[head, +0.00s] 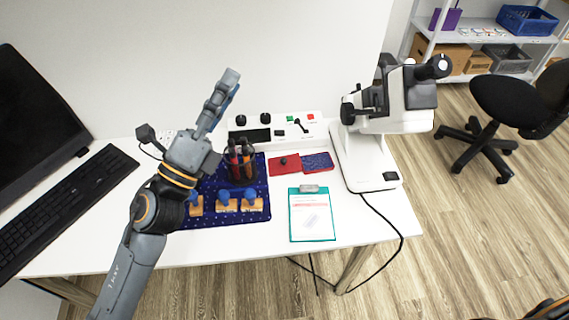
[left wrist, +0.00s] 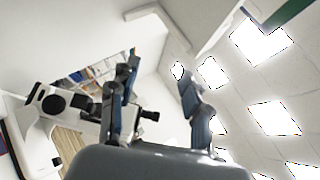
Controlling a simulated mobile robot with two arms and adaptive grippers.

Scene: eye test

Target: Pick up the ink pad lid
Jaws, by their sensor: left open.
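The ink pad lid (head: 278,169), a flat red piece with a small dark knob, lies on the white table in the head view. It is next to the ink pad (head: 318,161), which has a dark blue speckled face and a red edge. My left gripper (head: 229,86) is raised above the table, up and left of the lid in the picture, pointing upward. In the left wrist view its two fingers (left wrist: 160,85) are apart with nothing between them. The lid does not show in the left wrist view. My right gripper is not in view.
Stamps with blue knobs (head: 227,204) stand on a dark blue mat (head: 205,221), with a pen holder (head: 248,165) behind. A teal clipboard (head: 312,236) lies in front of the ink pad. A white microscope (head: 365,154) stands at right, a keyboard (head: 62,208) at left.

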